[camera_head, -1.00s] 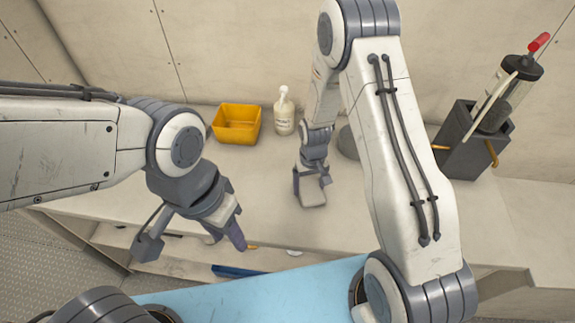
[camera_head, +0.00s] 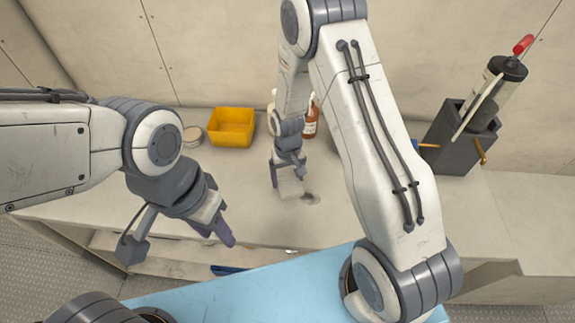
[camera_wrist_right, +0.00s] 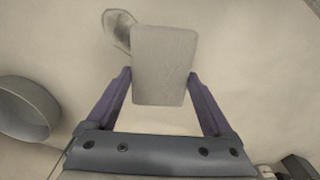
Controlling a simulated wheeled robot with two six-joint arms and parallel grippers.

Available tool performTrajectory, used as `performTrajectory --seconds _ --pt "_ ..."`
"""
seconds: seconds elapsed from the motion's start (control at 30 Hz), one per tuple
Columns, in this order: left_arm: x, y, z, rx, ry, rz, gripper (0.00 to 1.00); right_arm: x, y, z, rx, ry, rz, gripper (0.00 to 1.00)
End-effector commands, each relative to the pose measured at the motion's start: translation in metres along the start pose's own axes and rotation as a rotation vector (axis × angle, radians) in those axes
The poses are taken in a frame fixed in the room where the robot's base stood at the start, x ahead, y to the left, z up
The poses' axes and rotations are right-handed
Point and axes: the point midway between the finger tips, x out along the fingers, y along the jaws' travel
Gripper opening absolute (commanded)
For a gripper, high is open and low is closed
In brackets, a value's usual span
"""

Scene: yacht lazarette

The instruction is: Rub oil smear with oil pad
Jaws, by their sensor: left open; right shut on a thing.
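The oil smear (camera_head: 312,197) is a dark grey patch on the pale worktop. It also shows in the right wrist view (camera_wrist_right: 118,28). My right gripper (camera_head: 289,180) is shut on the oil pad (camera_head: 292,191), a pale, flat rectangular block. In the wrist view the pad (camera_wrist_right: 163,68) sits between both fingers, and its upper left edge overlaps the smear in the picture. In the head view the smear shows just right of the pad. I cannot tell if the pad touches the worktop. My left gripper (camera_head: 218,228) is open and empty near the worktop's front edge.
A grey bowl (camera_wrist_right: 24,108) is near the pad. A dark holder (camera_head: 461,140) with a red-handled cylinder (camera_head: 497,85) stands right. The left worktop is clear.

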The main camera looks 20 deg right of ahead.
Motion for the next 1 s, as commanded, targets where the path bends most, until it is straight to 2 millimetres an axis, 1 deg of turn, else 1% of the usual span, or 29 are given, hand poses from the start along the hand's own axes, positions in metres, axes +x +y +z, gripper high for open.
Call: performTrajectory --seconds 0.03,0.1,0.3,0.4,0.93,1.0 --pt "-0.008 0.001 0.0 0.0 0.0 0.0 0.43 -0.009 0.0 0.0 0.0 0.0 0.0 0.25" --pt "-0.013 0.001 -0.001 0.001 0.0 0.0 0.43 -0.015 0.0 0.0 -0.001 0.0 0.0 0.25" --pt "-0.025 0.002 -0.001 0.003 0.0 0.0 0.43 -0.032 -0.001 0.0 -0.002 0.0 0.0 0.25" --pt "-0.028 0.002 -0.001 0.004 0.0 0.0 0.43 -0.036 -0.001 0.0 -0.002 0.0 0.0 0.25" --pt "-0.027 0.002 -0.001 0.004 0.0 0.0 0.43 -0.035 -0.001 0.0 -0.002 0.0 0.0 0.25" --pt "-0.023 0.002 -0.001 0.004 0.0 0.0 0.43 -0.032 0.001 0.001 0.0 0.0 0.0 0.25"
